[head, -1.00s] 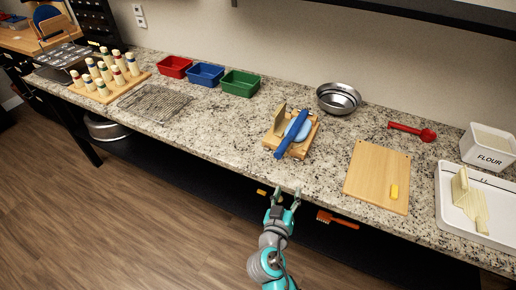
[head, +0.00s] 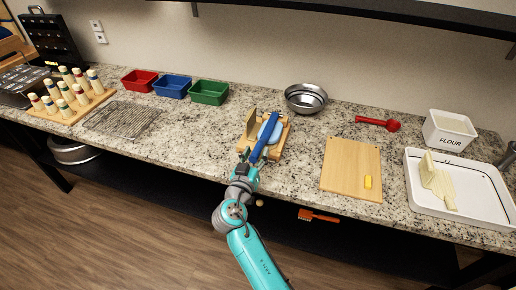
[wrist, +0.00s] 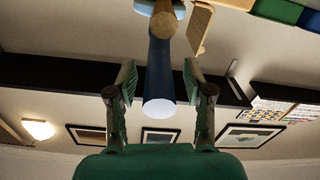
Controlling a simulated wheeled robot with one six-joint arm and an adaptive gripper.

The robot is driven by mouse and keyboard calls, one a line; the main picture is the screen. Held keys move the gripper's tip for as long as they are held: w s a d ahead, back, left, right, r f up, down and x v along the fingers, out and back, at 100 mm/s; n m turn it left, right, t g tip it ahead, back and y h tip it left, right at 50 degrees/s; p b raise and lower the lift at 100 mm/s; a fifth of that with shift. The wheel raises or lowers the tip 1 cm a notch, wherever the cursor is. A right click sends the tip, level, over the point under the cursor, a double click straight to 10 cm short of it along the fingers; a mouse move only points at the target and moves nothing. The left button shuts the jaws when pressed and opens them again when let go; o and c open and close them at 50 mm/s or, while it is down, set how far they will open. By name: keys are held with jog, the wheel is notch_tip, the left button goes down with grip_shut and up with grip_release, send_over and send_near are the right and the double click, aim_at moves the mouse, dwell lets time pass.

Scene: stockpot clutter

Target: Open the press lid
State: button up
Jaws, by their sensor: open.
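The press (head: 281,137) stands on the counter, with a wooden base, an upright wooden plate and a pale blue disc. Its long blue lever (head: 264,136) slants up over the disc, with its near end toward me. My gripper (head: 247,157) is just in front of the press, close to the lever's near end. In the wrist view the blue lever (wrist: 160,75) shows between my two spread fingers, its pale end facing the camera. My gripper is open and does not hold it; I cannot tell whether a finger touches it.
A steel bowl (head: 306,98) stands behind the press. A cutting board (head: 345,170) with a yellow block lies to the right. Red (head: 139,80), blue (head: 172,86) and green bins (head: 208,92) stand at the back left, beyond a wire rack (head: 122,119). An orange-handled brush (head: 318,216) is below the counter edge.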

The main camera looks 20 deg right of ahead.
aim_at(266, 136)
jog(key=shift+x, duration=1.4)
grip_shut()
